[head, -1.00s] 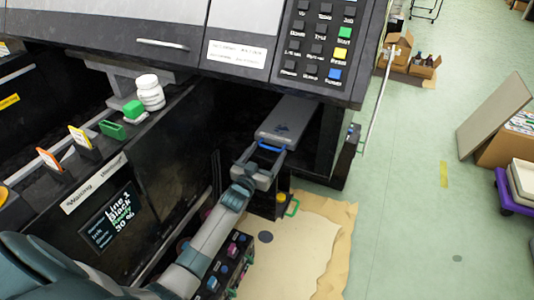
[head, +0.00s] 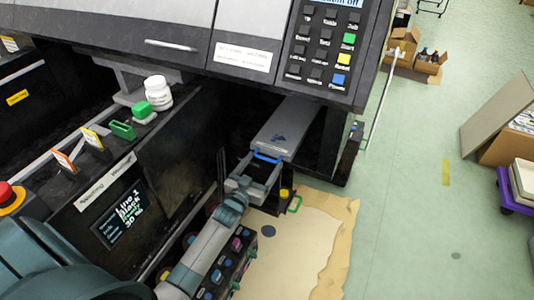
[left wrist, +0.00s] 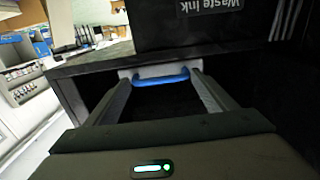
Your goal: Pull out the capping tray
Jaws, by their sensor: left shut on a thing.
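The capping tray (head: 287,124) is a grey slab with a dark blue mark and a blue handle (head: 267,157) at its front end. It sticks out of the dark opening under the machine's control panel. My left gripper (head: 262,167) is shut on the blue handle. In the left wrist view the blue handle (left wrist: 161,79) lies between the tips of my two fingers. The back end of the tray is hidden inside the machine. My right gripper is not in view.
A black unit with a screen (head: 122,214) is at the left. Green floor at the right is mostly free.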

